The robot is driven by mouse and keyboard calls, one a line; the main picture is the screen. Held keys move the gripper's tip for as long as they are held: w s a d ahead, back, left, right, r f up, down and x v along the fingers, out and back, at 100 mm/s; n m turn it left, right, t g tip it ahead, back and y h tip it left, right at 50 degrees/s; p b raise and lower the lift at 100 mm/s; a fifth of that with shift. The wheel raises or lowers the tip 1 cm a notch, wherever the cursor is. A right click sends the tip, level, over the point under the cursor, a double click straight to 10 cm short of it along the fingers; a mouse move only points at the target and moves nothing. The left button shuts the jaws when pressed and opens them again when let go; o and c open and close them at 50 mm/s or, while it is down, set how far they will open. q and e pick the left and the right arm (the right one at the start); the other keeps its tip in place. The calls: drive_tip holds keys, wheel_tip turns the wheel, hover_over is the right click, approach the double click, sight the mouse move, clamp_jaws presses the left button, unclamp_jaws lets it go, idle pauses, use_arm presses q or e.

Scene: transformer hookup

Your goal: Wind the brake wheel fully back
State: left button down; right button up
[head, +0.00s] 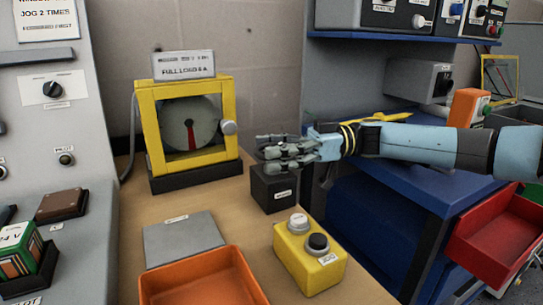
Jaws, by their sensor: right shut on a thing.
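My right gripper (272,153) reaches in from the right, just above a black block (274,188) with a small white label on the wooden bench. Its fingers are shut on what appears to be the brake wheel on top of this block. The fingers cover most of the wheel, so its turn position cannot be read. Behind and to the left stands a yellow-framed meter (189,122) with a grey round dial and a red needle pointing roughly downward. A sign (184,65) on top reads "FULL LOAD", with small text after it. My left gripper is not in view.
A yellow button box (292,268) with one white and one black button stands in front of the block. An orange tray (205,278) and a grey plate (183,240) lie to the left. A blue shelf unit (400,180) and red bin (497,240) are at right.

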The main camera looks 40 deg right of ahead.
drive_tip(key=o, duration=1.2)
drive_tip(key=shift+d, duration=0.15)
drive_tip(key=shift+r, duration=0.25)
wheel_tip(320, 180, up, 10)
drive_tip(key=shift+f, duration=0.2)
drive_tip(key=shift+f, duration=0.1)
